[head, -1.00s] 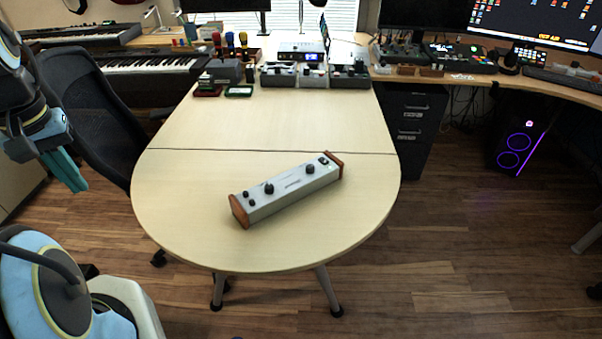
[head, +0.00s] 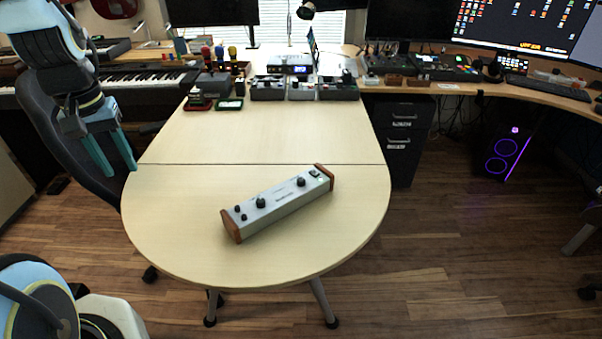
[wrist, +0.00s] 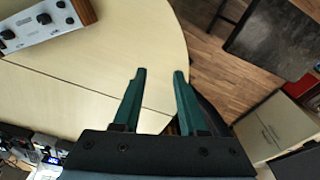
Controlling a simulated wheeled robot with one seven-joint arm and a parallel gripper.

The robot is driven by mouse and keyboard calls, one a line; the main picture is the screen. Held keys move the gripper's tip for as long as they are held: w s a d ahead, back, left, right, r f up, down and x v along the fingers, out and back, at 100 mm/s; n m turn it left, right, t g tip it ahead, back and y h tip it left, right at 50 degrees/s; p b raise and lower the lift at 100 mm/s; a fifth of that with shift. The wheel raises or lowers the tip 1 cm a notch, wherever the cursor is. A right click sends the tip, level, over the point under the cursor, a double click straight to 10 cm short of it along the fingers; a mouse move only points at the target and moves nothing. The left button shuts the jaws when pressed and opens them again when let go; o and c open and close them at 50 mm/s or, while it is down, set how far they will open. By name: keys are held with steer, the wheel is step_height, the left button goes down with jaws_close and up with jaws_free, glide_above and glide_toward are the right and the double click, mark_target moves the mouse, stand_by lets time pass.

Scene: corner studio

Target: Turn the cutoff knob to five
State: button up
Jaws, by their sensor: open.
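A long silver-grey device with wooden end cheeks (head: 280,203) lies diagonally on the rounded light-wood table. Its top carries black knobs: a larger knob (head: 261,203) near the left, two small ones at the left end, and another knob (head: 301,182) toward the right. Labels and pointer marks are too small to read, so I cannot tell which knob is the cutoff. My gripper (head: 116,170), with green fingers, is open and empty, left of the device and apart from it. In the wrist view the device (wrist: 38,28) is at the upper left.
The table top (head: 175,215) is clear around the device. A dark office chair (head: 60,140) stands left of the table, close behind my gripper. Small boxes (head: 303,88) and a pen holder stand at the table's back. A drawer cabinet (head: 400,138) stands to the right.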

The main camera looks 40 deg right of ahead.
steer(key=shift+o, duration=1)
steer(key=d+f+m, duration=0.1)
steer(key=d+m, duration=0.3)
steer(key=d, duration=1.4)
steer(key=shift+s+g+p, duration=0.4)
steer(key=shift+p, duration=0.05)
steer(key=m, duration=0.4)
glide_toward(301, 179)
steer(key=f+p, duration=0.1)
steer(key=f, duration=0.3)
steer(key=f+p, duration=0.2)
steer(key=f, duration=0.2)
steer(key=shift+w+d+f+p, duration=0.2)
steer(key=shift+p, duration=0.1)
jaws_close()
